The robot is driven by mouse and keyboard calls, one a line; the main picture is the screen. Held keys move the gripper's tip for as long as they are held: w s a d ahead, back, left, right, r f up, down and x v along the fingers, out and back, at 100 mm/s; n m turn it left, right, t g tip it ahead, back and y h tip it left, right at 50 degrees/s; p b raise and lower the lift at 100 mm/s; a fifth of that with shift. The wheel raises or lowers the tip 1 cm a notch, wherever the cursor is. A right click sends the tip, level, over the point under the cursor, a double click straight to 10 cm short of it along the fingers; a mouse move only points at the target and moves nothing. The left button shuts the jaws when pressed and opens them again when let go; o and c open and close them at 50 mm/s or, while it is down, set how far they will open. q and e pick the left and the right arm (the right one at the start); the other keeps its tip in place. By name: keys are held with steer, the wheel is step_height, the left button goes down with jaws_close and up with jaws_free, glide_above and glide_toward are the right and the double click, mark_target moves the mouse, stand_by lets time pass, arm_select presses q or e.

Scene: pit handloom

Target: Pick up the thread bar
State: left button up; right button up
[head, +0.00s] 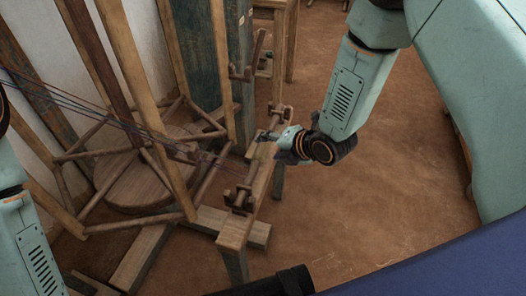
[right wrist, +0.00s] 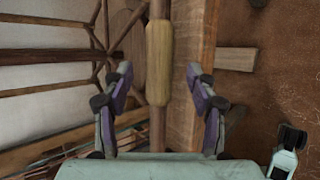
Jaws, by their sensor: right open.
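The thread bar (right wrist: 158,62) is a brown wooden rod with a thicker, lighter middle, running upright through the right wrist view. My right gripper (right wrist: 156,78) is open, with one purple-padded finger on each side of the bar and visible gaps to both. In the head view my right gripper (head: 271,138) is over the narrow wooden bench, between its two bracket posts; the bar is mostly hidden or too small to make out there. Only part of my left arm shows at the left edge; its gripper is out of the picture.
The bench (head: 236,230) has a near bracket (head: 241,198) and a far bracket (head: 283,113). A wooden reel frame (head: 150,150) with dark threads (head: 90,106) stands to the left, the threads reaching towards the bench. The brown floor (head: 400,190) at right is clear.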

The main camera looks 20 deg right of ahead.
steer(key=shift+b+x, duration=0.35)
steer(key=shift+x, duration=1.15)
steer(key=shift+r, duration=0.1)
steer(key=shift+d, duration=0.1)
steer(key=shift+c, duration=0.2)
jaws_close()
